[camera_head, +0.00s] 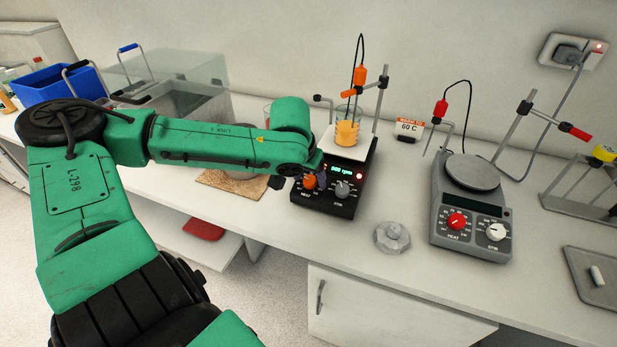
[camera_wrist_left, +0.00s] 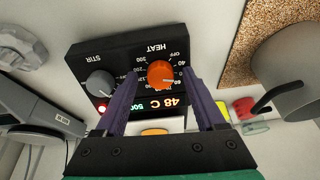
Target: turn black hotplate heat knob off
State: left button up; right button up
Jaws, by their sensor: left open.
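The black hotplate (camera_head: 327,203) stands on the bench with a beaker of orange liquid (camera_head: 347,131) on its plate. Its orange heat knob (camera_head: 309,181) is on the front left; in the left wrist view the heat knob (camera_wrist_left: 160,74) appears to point near the 60 mark, away from OFF. The display (camera_wrist_left: 160,104) reads 48 C. My left gripper (camera_wrist_left: 160,80) is open, with one purple finger on each side of the heat knob; contact cannot be told. In the head view my left gripper (camera_head: 316,182) is at the hotplate front, partly hidden by its arm. My right gripper is not in view.
The black hotplate's grey stir knob (camera_head: 342,189) is beside the heat knob. A grey hotplate (camera_head: 470,210) with a red knob stands to the right. A cork mat (camera_head: 232,184) lies left of the black hotplate.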

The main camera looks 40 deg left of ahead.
pick_arm(q)
grip_shut()
jog(key=shift+n, duration=0.5)
jog(key=n+b, duration=0.1)
jog(key=n, duration=1)
jog(key=shift+w+g+y+b, duration=0.1)
jog(key=shift+g+y+b, duration=0.2)
jog(key=shift+b, duration=0.05)
